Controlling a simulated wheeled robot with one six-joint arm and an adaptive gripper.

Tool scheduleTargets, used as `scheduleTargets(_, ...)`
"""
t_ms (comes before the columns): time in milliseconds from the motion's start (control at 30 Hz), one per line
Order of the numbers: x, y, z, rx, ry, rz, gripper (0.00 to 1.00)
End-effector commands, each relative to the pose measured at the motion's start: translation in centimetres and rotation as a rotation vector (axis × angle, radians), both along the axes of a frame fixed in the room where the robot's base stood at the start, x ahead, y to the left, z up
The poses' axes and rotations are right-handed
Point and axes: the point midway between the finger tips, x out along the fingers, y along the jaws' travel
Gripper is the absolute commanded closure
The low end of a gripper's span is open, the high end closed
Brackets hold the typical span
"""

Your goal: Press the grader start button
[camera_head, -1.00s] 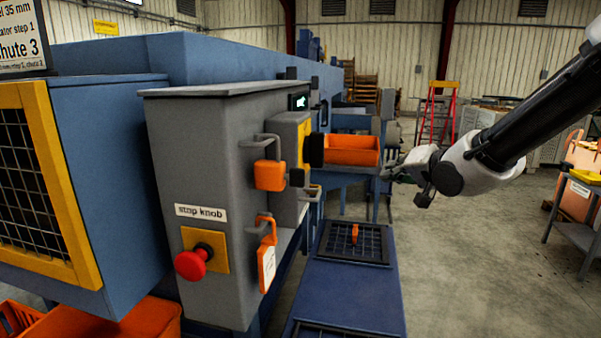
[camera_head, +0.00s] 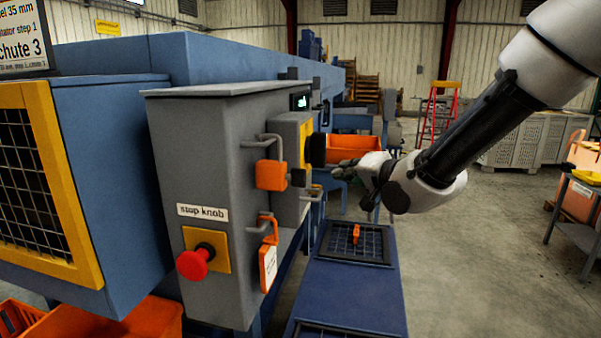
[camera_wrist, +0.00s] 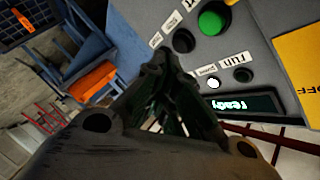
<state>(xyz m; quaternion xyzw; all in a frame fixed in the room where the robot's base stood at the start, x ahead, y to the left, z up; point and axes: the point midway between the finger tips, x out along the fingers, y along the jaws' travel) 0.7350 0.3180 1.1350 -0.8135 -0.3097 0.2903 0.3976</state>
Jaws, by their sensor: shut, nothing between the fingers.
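A green round button (camera_wrist: 214,18) shows at the top of the wrist view, on the grey control panel (camera_wrist: 245,60). A small label (camera_wrist: 173,20) sits to its left, too small to read surely. A black round knob or button (camera_wrist: 183,40) is just below and left of it. My gripper (camera_wrist: 163,58) is shut and empty, its tips appearing just left of the black knob and below the green button. I cannot tell the gap to the panel. In the head view my gripper (camera_head: 338,172) is right of the grey cabinet (camera_head: 205,150); the green button is hidden there.
A display reading "ready" (camera_wrist: 245,104) and a "run" label (camera_wrist: 233,60) are on the panel. An orange bin (camera_head: 352,148) stands behind my gripper.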

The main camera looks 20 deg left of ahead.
Motion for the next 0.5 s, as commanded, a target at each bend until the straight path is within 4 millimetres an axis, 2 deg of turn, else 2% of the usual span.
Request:
scheduleTargets(200,-0.2,3.3,0.0,0.0,-0.001,0.003,1.0)
scheduleTargets(500,-0.4,5.9,0.0,0.001,0.001,0.0,1.0)
